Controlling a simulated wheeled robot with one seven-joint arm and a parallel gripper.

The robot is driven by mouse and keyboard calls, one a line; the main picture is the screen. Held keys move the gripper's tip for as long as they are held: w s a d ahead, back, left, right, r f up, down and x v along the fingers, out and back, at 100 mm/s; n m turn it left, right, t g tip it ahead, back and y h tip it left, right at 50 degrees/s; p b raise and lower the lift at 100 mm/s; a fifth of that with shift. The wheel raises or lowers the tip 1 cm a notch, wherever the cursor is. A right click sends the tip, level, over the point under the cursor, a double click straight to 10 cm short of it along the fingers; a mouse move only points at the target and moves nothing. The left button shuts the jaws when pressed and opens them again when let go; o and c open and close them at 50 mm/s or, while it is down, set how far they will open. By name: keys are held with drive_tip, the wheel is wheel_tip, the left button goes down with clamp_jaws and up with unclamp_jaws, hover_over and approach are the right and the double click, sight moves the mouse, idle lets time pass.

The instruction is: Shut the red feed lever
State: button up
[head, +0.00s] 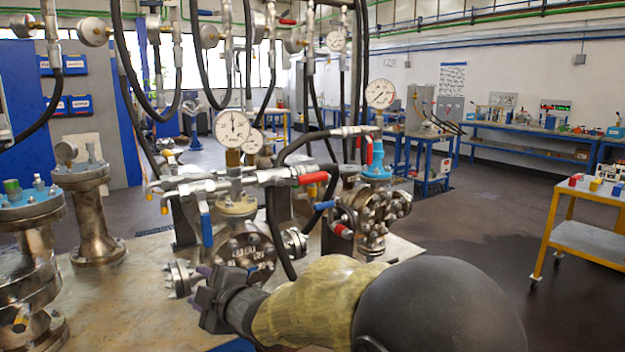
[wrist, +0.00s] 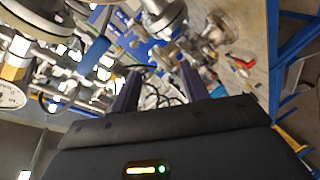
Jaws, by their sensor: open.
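Several red levers show in the head view. One red lever (head: 312,178) lies level on the silver valve manifold right of the front gauge. Another red lever (head: 369,154) hangs upright below the right gauge, and a small red handle (head: 341,230) sits lower on the right vessel. No label shows which is the feed lever. My gripper (head: 199,290) is low at the front vessel's left side, below and left of the level red lever, apart from it. In the wrist view its two fingers (wrist: 160,88) are spread, with nothing seen held. A red handle (wrist: 243,63) shows there, right of the fingers.
The front flanged vessel (head: 252,245) stands close beside my gripper, with a blue lever (head: 207,229) hanging above it. Black hoses hang around the manifold. More flanged vessels (head: 95,215) stand left on the bench (head: 110,300). A yellow cart (head: 585,240) is far right.

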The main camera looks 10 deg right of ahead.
drive_tip(key=s+d+f+m+g+h+p, duration=0.1)
drive_tip(key=s+d+f+m+g+h, duration=0.15)
drive_tip(key=s+d+f+m, duration=0.35)
drive_tip(key=s+d+f+m+g+h+p, duration=0.1)
drive_tip(key=s+d+f+m+g+h, duration=0.1)
drive_tip(key=d+f+m+h, duration=0.45)
drive_tip(key=s+d+f+m+g+p, duration=0.1)
drive_tip(key=s+d+f+m+g, duration=0.2)
drive_tip(key=d, duration=0.6)
drive_tip(key=n+t+h+p, duration=0.8)
drive_tip(key=t+p, duration=0.5)
drive_tip(key=p, duration=1.8)
approach(312, 181)
drive_tip(key=r+v, duration=0.1)
drive_tip(key=v, duration=0.4)
drive_tip(key=shift+s+a+f, duration=0.15)
drive_tip(key=shift+s+f, duration=0.1)
drive_tip(key=shift+f, duration=0.3)
drive_tip(key=shift+w, duration=0.15)
drive_tip(key=p+x, duration=0.6)
drive_tip(key=x, duration=1.1)
drive_tip(key=shift+w, duration=0.1)
